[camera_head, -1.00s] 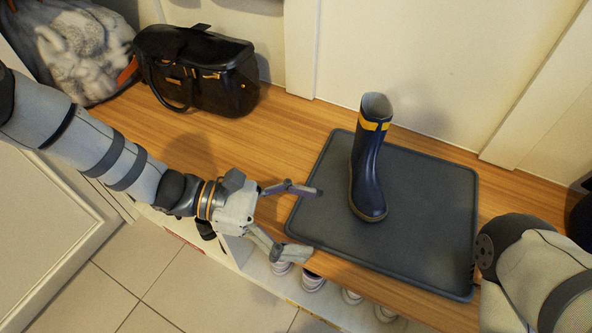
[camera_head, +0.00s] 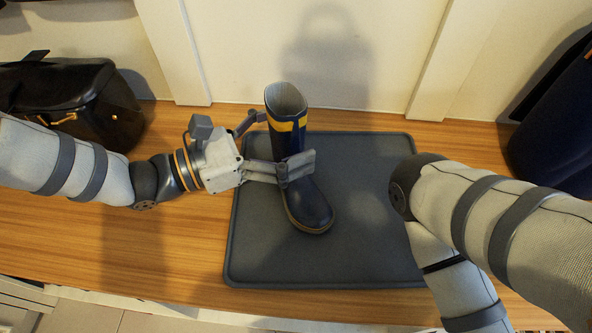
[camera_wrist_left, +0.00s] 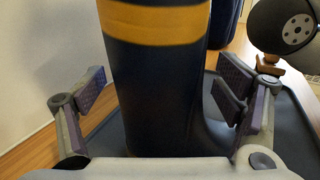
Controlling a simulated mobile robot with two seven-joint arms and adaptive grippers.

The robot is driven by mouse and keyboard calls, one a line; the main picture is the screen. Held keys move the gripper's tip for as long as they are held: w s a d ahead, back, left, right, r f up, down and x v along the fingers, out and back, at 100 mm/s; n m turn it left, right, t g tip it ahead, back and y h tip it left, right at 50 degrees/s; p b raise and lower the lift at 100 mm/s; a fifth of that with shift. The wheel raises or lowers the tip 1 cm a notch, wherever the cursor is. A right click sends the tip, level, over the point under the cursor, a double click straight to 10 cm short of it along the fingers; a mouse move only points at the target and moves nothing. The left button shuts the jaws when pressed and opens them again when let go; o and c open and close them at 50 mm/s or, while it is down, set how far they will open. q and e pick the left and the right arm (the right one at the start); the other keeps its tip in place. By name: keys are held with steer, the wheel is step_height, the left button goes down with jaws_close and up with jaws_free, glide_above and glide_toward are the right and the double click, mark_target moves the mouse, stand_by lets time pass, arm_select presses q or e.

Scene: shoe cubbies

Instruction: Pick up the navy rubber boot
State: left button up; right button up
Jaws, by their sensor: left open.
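The navy rubber boot (camera_head: 308,205) with a yellow band stands upright on the dark grey tray (camera_head: 250,262), its toe pointing toward me. My left gripper (camera_head: 278,142) reaches in from the left, with one finger in front of the boot's shaft and the other toward its far side. In the left wrist view the boot's shaft (camera_wrist_left: 155,90) stands between the two open fingers, with a gap visible on the left. My right arm crosses the tray's right side; its gripper is out of view.
A black handbag (camera_head: 85,105) sits at the left on the wooden bench (camera_head: 185,235). A dark blue bag-like object (camera_head: 555,130) stands at the far right. The wall is close behind the tray.

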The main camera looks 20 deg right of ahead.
arm_select(q)
steer(key=shift+r, duration=0.1)
steer(key=c, duration=1.9)
